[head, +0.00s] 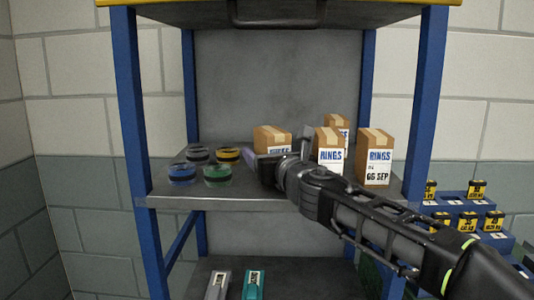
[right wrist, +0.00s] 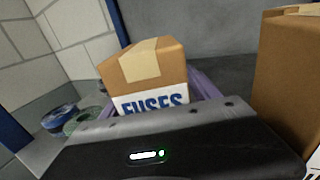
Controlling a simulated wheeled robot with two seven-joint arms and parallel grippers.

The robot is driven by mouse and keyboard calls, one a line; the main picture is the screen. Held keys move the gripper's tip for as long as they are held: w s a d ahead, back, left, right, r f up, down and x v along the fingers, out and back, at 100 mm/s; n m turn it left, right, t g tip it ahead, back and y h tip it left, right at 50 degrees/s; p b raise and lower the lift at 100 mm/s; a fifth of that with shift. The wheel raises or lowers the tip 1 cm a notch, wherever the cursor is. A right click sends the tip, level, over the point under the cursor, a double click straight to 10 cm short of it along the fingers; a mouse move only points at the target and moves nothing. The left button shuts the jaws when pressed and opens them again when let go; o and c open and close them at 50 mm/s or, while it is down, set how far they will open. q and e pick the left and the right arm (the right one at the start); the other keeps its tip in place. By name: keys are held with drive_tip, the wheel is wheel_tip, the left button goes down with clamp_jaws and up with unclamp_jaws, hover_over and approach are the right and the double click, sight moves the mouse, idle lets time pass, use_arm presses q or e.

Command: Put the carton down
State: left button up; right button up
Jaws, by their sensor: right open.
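The carton (head: 272,138) is a small brown box with pale tape on top and a white label. In the right wrist view the carton (right wrist: 146,72) shows the word FUSES. My right gripper (head: 277,150) reaches in over the shelf (head: 240,203) from the right. It is open, with a purplish finger on either side of the carton; in the right wrist view the gripper (right wrist: 152,98) body hides the carton's lower part. I cannot tell whether the carton's base touches the shelf. My left gripper is not in view.
Several cartons (head: 375,155) labelled RINGS stand close to the right of my gripper. Several round tape-like rolls (head: 217,175) lie at the shelf's left. Blue posts (head: 131,110) flank the shelf. A blue rack (head: 455,207) of small yellow-black items is at right. A stapler-like teal object (head: 254,286) lies below.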

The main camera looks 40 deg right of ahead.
sight(268, 140)
drive_tip(key=p+v, duration=0.2)
drive_tip(key=v, duration=0.9)
drive_tip(key=shift+s+r, duration=0.15)
drive_tip(key=shift+s, duration=0.05)
drive_tip(key=shift+s+a, duration=0.15)
drive_tip(key=shift+s, duration=0.2)
